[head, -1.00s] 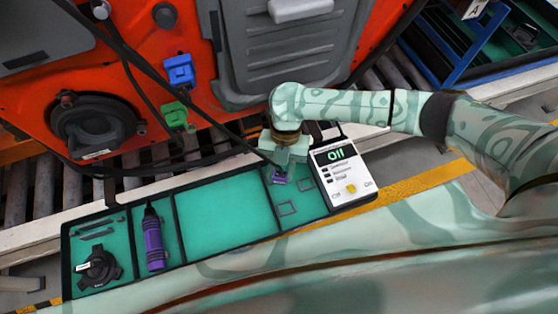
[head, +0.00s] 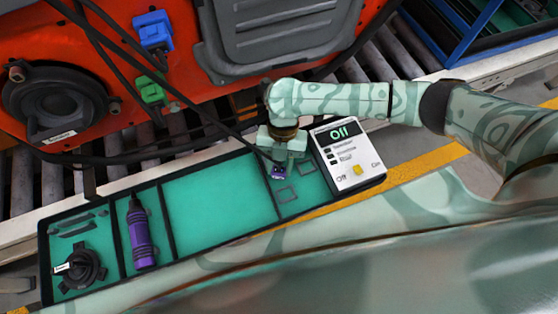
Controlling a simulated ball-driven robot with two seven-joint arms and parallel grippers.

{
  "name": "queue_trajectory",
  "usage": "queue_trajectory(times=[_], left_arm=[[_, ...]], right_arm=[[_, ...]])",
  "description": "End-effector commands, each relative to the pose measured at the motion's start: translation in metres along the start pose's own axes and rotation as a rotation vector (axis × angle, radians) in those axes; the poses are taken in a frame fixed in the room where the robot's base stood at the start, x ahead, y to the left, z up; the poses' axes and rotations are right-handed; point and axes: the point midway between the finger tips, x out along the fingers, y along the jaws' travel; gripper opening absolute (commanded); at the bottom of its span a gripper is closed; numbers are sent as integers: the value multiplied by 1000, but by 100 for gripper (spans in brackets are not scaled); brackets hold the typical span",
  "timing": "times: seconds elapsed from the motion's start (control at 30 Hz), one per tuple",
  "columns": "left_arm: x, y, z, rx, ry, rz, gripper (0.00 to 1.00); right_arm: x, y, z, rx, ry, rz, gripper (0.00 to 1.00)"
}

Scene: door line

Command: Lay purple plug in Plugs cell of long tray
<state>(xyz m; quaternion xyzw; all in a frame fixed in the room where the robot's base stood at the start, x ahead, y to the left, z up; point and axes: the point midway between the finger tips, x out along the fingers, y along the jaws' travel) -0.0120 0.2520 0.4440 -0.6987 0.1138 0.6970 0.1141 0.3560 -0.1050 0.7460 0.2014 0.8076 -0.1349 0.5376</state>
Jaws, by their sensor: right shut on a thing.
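The long tray (head: 172,264) has a dark rim, a teal floor and several cells. The purple plug (head: 278,173) is at the tray's right-end cell, under my right gripper (head: 280,162). My right gripper is shut on the plug, low over the upper part of that cell; I cannot tell whether the plug touches the floor. My left gripper is not in view.
A purple cylindrical tool (head: 140,236) and a black round part (head: 80,268) lie in the left cells. The wide middle cell is empty. A white meter (head: 348,158) adjoins the right end. Blue (head: 153,31) and green (head: 152,92) plugs sit on the orange door, with black cables hanging across.

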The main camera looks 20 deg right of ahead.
Motion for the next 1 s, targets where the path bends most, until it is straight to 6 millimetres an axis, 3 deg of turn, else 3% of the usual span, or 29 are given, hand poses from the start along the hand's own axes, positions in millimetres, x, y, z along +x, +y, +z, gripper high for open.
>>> queue_trajectory(times=[0.67,0.7,0.77,1.0], left_arm=[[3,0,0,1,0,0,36],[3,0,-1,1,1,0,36],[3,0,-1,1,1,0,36],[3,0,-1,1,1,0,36]], right_arm=[[7,0,3,-1,0,0,0],[6,0,2,-1,0,0,43],[6,0,2,-1,0,0,57],[6,1,2,-1,0,3,57]])
